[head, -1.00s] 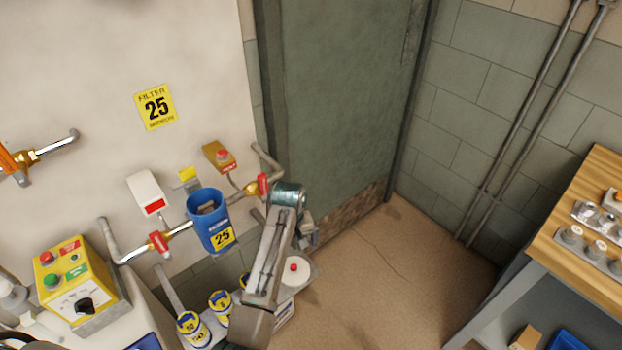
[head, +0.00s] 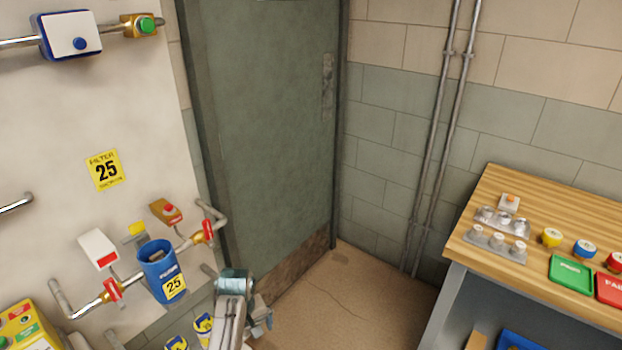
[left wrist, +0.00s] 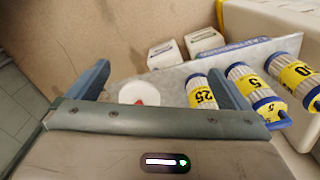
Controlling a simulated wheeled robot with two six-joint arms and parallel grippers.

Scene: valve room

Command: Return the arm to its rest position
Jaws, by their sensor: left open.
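My left arm comes up from the bottom edge of the head view, with its teal joint in front of the floor by the door. My left gripper (head: 262,319) is small and partly hidden there, right of the blue filter housing. In the left wrist view its two blue-grey fingers (left wrist: 158,73) stand wide apart with nothing held between them. My right gripper is in neither view.
The blue housing marked 25 (head: 157,268) sits on the wall pipe between red-handled valves. More cartridges (left wrist: 291,75) lie on a grey surface in the left wrist view. A wooden workbench (head: 500,185) stands at the right. The floor (head: 340,295) before the door (head: 262,120) is clear.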

